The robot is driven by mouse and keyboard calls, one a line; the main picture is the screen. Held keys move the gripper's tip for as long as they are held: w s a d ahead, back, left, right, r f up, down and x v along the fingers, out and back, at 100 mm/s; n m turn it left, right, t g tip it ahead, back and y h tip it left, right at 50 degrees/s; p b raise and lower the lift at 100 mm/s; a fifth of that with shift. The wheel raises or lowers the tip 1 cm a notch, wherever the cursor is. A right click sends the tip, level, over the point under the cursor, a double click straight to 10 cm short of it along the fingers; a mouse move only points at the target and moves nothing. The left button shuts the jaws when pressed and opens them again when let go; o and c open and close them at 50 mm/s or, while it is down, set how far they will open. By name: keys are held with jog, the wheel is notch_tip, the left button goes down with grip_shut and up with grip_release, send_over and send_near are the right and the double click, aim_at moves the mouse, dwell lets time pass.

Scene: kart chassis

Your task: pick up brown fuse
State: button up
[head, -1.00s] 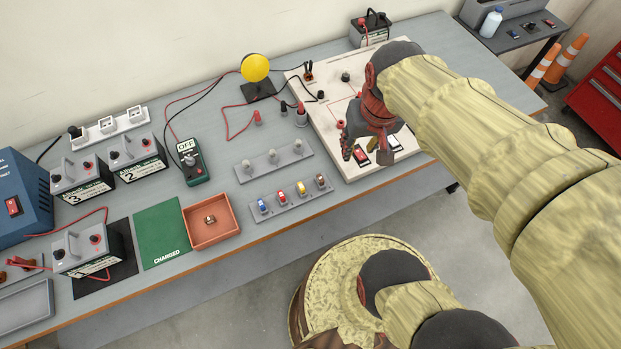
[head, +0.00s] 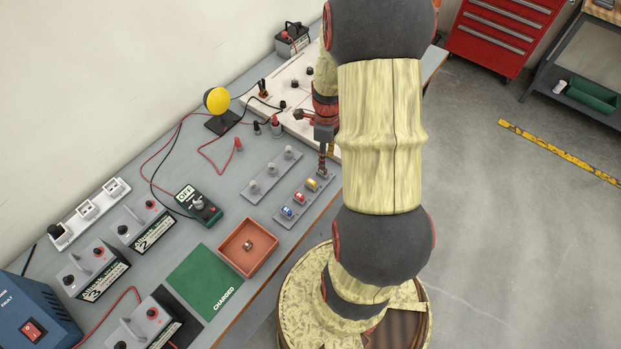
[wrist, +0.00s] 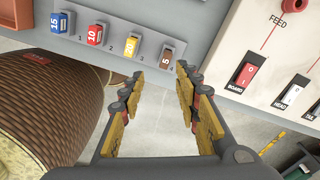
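The brown fuse (wrist: 167,57), marked 5, stands in the rightmost place, number 4, of the grey fuse strip (wrist: 112,45). Blue (wrist: 62,22), red (wrist: 95,34) and yellow (wrist: 131,46) fuses stand to its left. My gripper (wrist: 161,77) is open and empty in the wrist view. Its fingertips show just below the brown fuse, one to each side; I cannot tell the height between them. In the head view my gripper (head: 323,160) is over the right end of the strip (head: 289,213) and hides the brown fuse there.
The white switch panel (wrist: 245,50) lies close to the right of the strip. An orange tray (head: 262,261) holding a small item and a green CHARGED mat (head: 203,281) lie to the left.

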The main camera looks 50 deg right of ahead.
aim_at(323, 171)
jog(key=shift+w+d+r+m, duration=0.1)
jog(key=shift+w+m, duration=0.15)
jog(key=shift+m, duration=0.65)
jog(key=shift+w+d+m, duration=0.1)
jog(key=shift+d+m, duration=0.15)
jog(key=shift+m, duration=0.95)
jog(key=shift+a+f, duration=0.1)
jog(key=shift+f, duration=0.2)
notch_tip(323, 171, down, 7)
jog(key=shift+f+b, duration=0.2)
jog(key=shift+b, duration=0.45)
jog(key=shift+c, duration=0.8)
grip_shut()
